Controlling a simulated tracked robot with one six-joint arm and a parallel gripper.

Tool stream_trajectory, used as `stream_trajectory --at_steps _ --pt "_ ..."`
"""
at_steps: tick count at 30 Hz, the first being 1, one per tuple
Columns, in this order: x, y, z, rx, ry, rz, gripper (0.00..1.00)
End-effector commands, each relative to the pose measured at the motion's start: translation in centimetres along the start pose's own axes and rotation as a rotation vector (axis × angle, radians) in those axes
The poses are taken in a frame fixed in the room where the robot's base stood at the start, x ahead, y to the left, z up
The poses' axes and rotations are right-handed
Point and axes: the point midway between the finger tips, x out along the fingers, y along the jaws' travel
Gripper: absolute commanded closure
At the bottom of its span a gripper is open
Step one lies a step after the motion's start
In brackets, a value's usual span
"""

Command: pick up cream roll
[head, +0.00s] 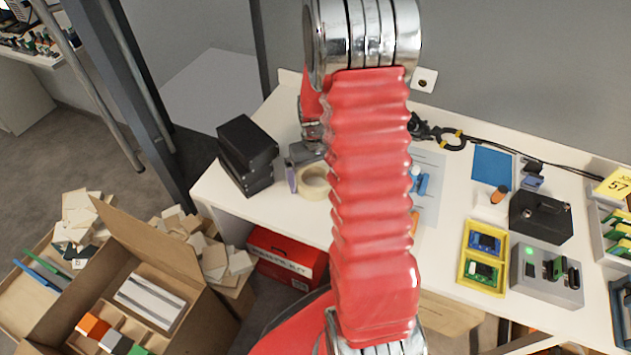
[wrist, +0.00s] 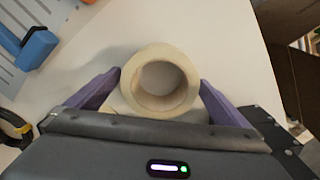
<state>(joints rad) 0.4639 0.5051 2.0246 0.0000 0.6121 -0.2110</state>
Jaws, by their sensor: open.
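The cream roll (head: 313,182) stands on the white table, near its left part, partly hidden by my red arm in the head view. In the wrist view the cream roll (wrist: 160,82) shows from above as a ring with an open core. My gripper (wrist: 160,90) is open, with one purple finger on the left of the roll and one on the right. The fingertips are close to the roll's sides; I cannot tell whether they touch. In the head view one purple finger of my gripper (head: 292,176) shows left of the roll.
Stacked black boxes (head: 247,155) stand left of the roll at the table edge. A blue clamp-like tool (wrist: 38,48) lies on a grey sheet (wrist: 72,20). Yellow trays (head: 483,256) and a grey device (head: 546,274) are at the right. Open cartons (head: 150,235) stand on the floor below.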

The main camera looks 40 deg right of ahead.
Motion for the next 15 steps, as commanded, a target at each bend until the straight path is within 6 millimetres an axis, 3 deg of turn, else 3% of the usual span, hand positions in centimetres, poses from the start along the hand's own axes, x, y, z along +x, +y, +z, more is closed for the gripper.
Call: stream_trajectory --at_steps 15 --pt "-0.02 0.01 -0.01 0.0 0.0 0.0 0.32"
